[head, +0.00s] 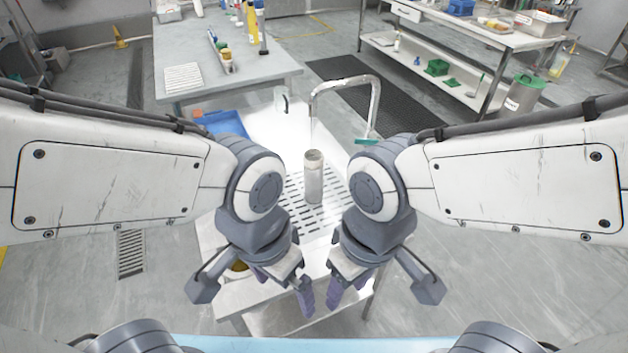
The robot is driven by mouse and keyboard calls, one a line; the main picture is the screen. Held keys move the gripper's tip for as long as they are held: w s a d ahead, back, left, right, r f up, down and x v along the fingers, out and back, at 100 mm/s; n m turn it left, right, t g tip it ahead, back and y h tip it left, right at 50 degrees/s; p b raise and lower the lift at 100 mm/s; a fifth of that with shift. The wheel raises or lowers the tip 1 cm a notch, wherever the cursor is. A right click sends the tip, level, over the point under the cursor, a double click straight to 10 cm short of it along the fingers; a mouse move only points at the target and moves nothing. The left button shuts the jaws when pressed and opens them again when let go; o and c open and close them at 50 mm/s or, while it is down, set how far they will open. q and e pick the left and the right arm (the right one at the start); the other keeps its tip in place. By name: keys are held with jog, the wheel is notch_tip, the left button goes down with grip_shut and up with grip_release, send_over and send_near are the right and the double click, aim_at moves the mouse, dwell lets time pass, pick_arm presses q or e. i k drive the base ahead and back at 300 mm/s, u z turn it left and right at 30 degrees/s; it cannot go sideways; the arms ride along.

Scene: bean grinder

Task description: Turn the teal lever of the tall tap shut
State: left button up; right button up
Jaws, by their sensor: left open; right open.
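The tall tap (345,84) is a metal pipe that arches over the white stand. Its teal lever (365,142) sticks out sideways near the lower right of the pipe. A thin stream seems to fall from the spout towards a grey cylindrical container (313,178) upright on the slotted drain grid. My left gripper (303,295) is open and empty over the near edge of the stand. My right gripper (335,294) is open and empty just to its right. Both are well on the near side of the lever, apart from it. My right arm hides the tap's base.
The white stand (262,127) holds the slotted grid. A blue tray (222,123) lies at its left, partly behind my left arm. A brownish round thing (238,265) is mostly hidden by my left gripper. A grey table (266,68) with bottles stands behind; a shelved bench (470,75) stands at back right.

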aim_at(358, 141)
jog(key=u, duration=2.25)
jog(key=i, duration=2.25)
jog(key=z, duration=3.85)
